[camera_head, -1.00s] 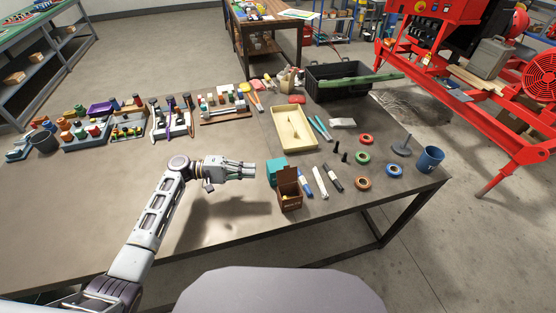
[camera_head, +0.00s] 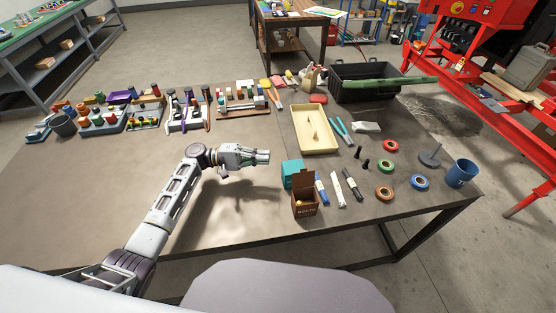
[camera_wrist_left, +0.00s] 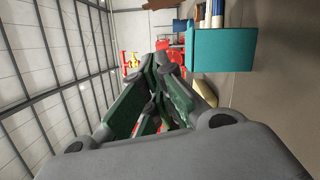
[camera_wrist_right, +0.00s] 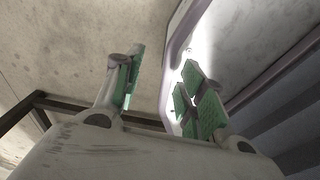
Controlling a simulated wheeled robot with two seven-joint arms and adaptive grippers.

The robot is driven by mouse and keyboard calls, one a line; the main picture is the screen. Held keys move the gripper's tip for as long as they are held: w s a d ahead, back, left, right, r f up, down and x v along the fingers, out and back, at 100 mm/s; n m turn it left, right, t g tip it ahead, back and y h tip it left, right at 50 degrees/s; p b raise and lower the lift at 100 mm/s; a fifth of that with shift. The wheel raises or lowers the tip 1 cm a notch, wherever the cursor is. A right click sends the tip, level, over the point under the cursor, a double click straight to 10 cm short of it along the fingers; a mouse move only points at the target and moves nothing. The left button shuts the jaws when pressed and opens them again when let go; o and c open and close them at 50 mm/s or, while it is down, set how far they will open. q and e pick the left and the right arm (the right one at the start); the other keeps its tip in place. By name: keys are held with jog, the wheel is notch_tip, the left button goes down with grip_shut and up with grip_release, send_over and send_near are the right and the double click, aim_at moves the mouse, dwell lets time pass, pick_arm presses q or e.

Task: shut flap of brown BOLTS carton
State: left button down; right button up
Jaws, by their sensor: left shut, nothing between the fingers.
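The brown BOLTS carton (camera_head: 306,207) stands near the table's front edge in the head view. Its flap (camera_head: 304,180) stands up at the back, and the top is open with something yellowish inside. A teal box (camera_head: 291,173) stands right behind it; it also shows large in the left wrist view (camera_wrist_left: 222,50). My left gripper (camera_head: 268,157) is shut and empty, above the table to the left of the teal box and carton, touching neither. My right gripper (camera_wrist_right: 160,95) shows only in its own wrist view, with its fingers apart and nothing between them.
Behind are a cream tray (camera_head: 332,147) and a black crate (camera_head: 345,92). Tape rolls and a blue cup (camera_head: 462,172) are at right. The table left of the carton is clear.

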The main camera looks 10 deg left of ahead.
aim_at(303, 178)
pick_arm(q)
jog(key=d, duration=0.3)
jog(key=d+p, duration=0.1)
jog(key=d, duration=0.2)
jog(key=d+p, duration=0.1)
jog(key=d, duration=0.2)
jog(key=shift+w+d+r, duration=0.3)
jog(key=shift+d+r, duration=0.1)
jog(key=shift+s+p, duration=0.3)
jog(key=shift+p, duration=0.05)
jog(key=shift+s+d+r+p, duration=0.1)
jog(key=shift+s+d+p, duration=0.1)
jog(key=shift+s, duration=0.15)
jog(key=shift+s+d+r+p, duration=0.1)
jog(key=shift+s+p, duration=0.05)
jog(key=shift+s, duration=0.2)
jog(key=shift+s+r+p, duration=0.15)
jog(key=shift+s+p, duration=0.15)
jog(key=shift+s, duration=0.25)
jog(key=shift+s+d, duration=0.2)
jog(key=shift+s, duration=0.1)
pick_arm(e)
jog(key=shift+a+r, duration=0.3)
jog(key=shift+r, duration=0.4)
jog(key=shift+a+r, duration=0.3)
jog(key=shift+r, duration=0.45)
jog(key=shift+a+r, duration=0.3)
jog(key=shift+r, duration=0.4)
